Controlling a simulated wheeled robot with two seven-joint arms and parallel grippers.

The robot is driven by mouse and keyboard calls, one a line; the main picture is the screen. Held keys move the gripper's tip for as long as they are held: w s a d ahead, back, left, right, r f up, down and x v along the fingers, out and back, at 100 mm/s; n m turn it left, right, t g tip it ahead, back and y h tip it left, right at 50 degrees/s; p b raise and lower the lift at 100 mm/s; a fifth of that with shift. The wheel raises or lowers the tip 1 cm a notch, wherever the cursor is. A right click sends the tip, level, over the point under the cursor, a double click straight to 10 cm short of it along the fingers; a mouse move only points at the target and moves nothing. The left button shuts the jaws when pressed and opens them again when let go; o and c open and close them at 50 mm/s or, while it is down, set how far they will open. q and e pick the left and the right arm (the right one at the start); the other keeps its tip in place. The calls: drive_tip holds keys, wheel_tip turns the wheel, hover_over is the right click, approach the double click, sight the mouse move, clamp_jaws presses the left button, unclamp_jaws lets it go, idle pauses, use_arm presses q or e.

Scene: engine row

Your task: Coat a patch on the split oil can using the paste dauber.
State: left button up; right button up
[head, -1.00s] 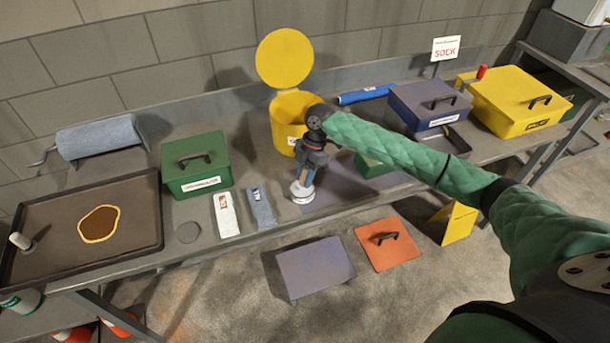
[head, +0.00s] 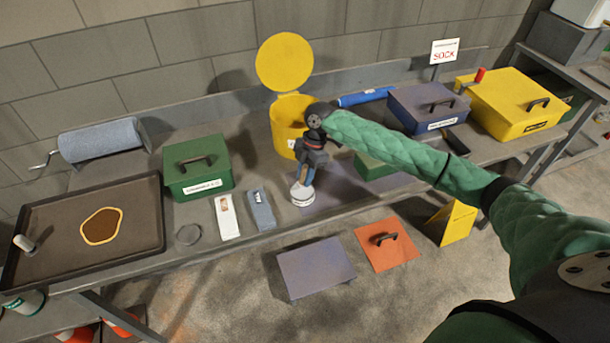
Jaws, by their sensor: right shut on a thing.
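My right gripper (head: 308,168) reaches down over the front of the bench, in front of the yellow bin. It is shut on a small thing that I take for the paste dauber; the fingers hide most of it. A white round tin (head: 302,196) with a label is directly below the fingertips, at the bench's front edge. A small pale cylinder (head: 24,243) is at the left of the dark tray (head: 132,240); I cannot tell whether it is the split oil can. A brown puddle-like patch with a yellow outline (head: 101,226) lies in that tray. My left gripper is not in view.
A grey disc (head: 188,235), a white packet (head: 227,216) and a blue-grey packet (head: 260,209) lie left of the tin. A green box (head: 197,166), an open yellow bin (head: 288,122), a blue box (head: 428,106) and a yellow box (head: 512,103) stand along the bench.

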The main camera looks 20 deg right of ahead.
sight(305, 167)
drive_tip(key=shift+r+p, duration=1.7)
drive_tip(key=shift+r, duration=0.8)
